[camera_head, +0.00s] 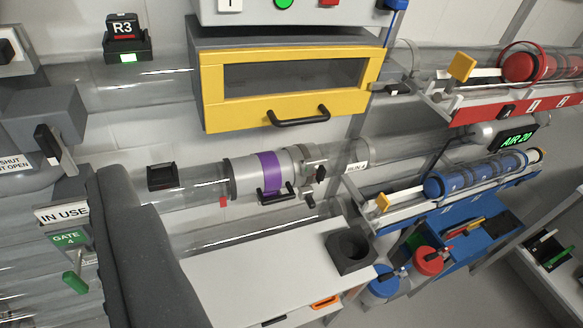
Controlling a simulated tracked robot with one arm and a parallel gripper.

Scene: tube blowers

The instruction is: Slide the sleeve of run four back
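A grey sleeve (243,177) with a purple band (270,172) and a black handle (275,194) sits around a clear tube left of centre. A metal collar with a dark latch (319,174) is at its right end. A small red tab (223,201) shows below its left end. No run number is readable on the sleeve. My gripper's fingertips are not in view. A dark grey shape, probably part of my arm, rises at the lower left, apart from the sleeve in the picture.
A yellow-framed door (217,83) with a black handle is above the sleeve. A white bench top (225,290) with a black square holder (350,251) is below. A gate panel (68,237) reads "IN USE" and "GATE 4". Red (520,107) and blue (400,216) racks hold canisters at right.

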